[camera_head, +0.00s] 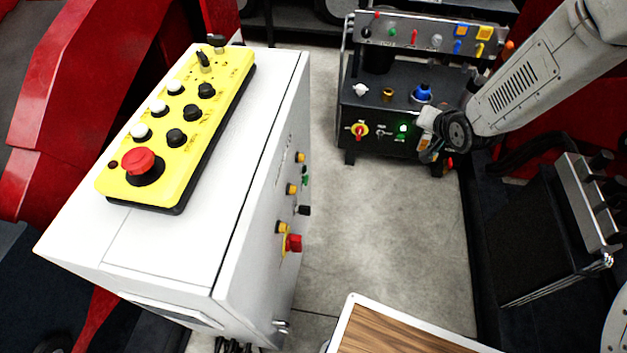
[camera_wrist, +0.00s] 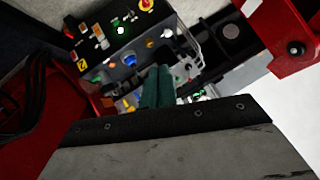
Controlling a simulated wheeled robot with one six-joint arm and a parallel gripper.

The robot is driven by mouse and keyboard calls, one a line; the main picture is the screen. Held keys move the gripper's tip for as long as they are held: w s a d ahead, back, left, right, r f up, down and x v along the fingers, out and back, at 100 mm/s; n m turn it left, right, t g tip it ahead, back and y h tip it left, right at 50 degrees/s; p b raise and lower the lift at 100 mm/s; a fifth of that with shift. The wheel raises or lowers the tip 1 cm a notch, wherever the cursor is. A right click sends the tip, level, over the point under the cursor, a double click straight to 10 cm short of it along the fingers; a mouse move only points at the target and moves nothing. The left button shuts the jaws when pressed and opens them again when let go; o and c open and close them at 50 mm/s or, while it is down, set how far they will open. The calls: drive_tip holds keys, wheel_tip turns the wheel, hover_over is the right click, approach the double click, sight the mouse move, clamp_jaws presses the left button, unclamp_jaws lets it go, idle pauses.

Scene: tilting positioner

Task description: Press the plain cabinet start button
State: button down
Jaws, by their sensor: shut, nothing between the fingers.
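A white cabinet (camera_head: 225,215) stands at the left in the head view. Its side panel carries a small green button (camera_head: 306,180) among yellow, black and red controls. A dark cabinet (camera_head: 375,110) stands at the back, with a lit green button (camera_head: 402,131) on its front; this light also shows in the wrist view (camera_wrist: 120,30). I cannot tell by label which one is the plain cabinet. My gripper (camera_head: 428,150) is beside the dark cabinet's front, right of the lit button. In the wrist view its dark green fingers (camera_wrist: 160,75) are together and empty. Contact cannot be judged.
A yellow control box (camera_head: 180,115) with a red mushroom button (camera_head: 139,162) lies on the white cabinet. A wood-topped surface (camera_head: 400,332) is at the bottom. Grey floor (camera_head: 370,215) is clear between the cabinets. Dark equipment (camera_head: 545,230) stands at the right.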

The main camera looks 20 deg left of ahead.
sight(306, 180)
drive_tip(key=s+a+f+y, duration=0.2)
drive_tip(key=s+a+f, duration=0.2)
drive_tip(key=f, duration=0.3)
drive_tip(key=s+a+f+y, duration=0.3)
drive_tip(key=s+a+f, duration=0.1)
drive_tip(key=f, duration=0.4)
drive_tip(key=s+a+f+y, duration=0.2)
drive_tip(key=s+a+f, duration=0.2)
drive_tip(key=f, duration=0.3)
drive_tip(key=shift+a+f+m+g+y, duration=0.15)
drive_tip(key=shift+a+m+g+y, duration=0.2)
drive_tip(key=shift+a, duration=0.45)
drive_tip(key=shift+s, duration=0.1)
drive_tip(key=s+a, duration=0.2)
drive_tip(key=a, duration=0.6)
drive_tip(key=shift+a, duration=0.3)
drive_tip(key=shift+a, duration=0.15)
drive_tip(key=shift+s+a, duration=0.15)
drive_tip(key=shift+a, duration=0.1)
